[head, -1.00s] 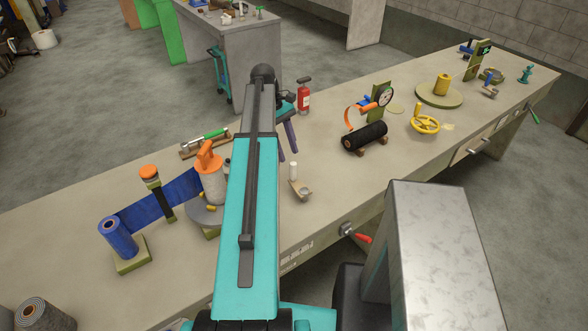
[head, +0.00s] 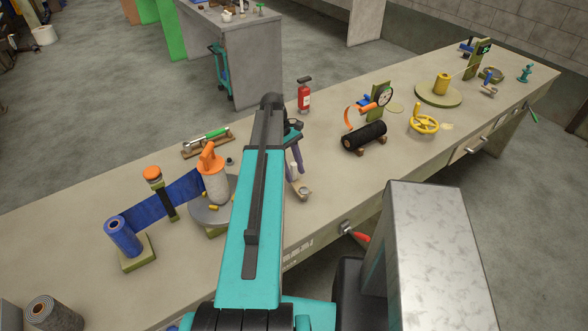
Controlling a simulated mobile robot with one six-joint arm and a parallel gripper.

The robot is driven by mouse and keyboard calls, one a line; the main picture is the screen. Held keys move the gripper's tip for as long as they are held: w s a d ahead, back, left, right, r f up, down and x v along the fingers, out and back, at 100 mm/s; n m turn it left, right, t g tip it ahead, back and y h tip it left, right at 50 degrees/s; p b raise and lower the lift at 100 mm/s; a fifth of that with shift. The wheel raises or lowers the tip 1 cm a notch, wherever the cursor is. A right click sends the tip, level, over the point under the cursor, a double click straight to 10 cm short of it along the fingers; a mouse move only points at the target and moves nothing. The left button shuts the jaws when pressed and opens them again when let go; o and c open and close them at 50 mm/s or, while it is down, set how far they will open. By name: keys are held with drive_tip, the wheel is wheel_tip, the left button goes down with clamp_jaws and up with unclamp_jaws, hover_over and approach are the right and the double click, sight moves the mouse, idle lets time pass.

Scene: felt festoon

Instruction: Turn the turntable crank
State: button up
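A round grey turntable (head: 198,214) on an olive base stands on the near bench, partly hidden behind my arm. It carries a pale cylinder with an orange handle (head: 211,160) and small yellow pieces. Just right of my arm is a small crank with an upright white handle (head: 293,171) and a tan hub (head: 304,192). My gripper (head: 297,172), with dark purple fingers, points down at the white handle, its fingertips beside or around it. My arm hides part of the gripper, and I cannot tell whether the fingers touch the handle.
A blue roll (head: 122,238) with its blue strip and post stands left. A red extinguisher (head: 304,96), black roller (head: 364,136) and yellow handwheel (head: 424,121) stand right. Farther along are another round plate (head: 426,96) with a yellow cylinder and a blue-handled crank (head: 488,76).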

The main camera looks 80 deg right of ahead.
clamp_jaws()
drive_tip(key=shift+w, duration=0.1)
idle(0.5)
drive_tip(key=shift+s+d, duration=0.1)
drive_tip(key=shift+s, duration=0.1)
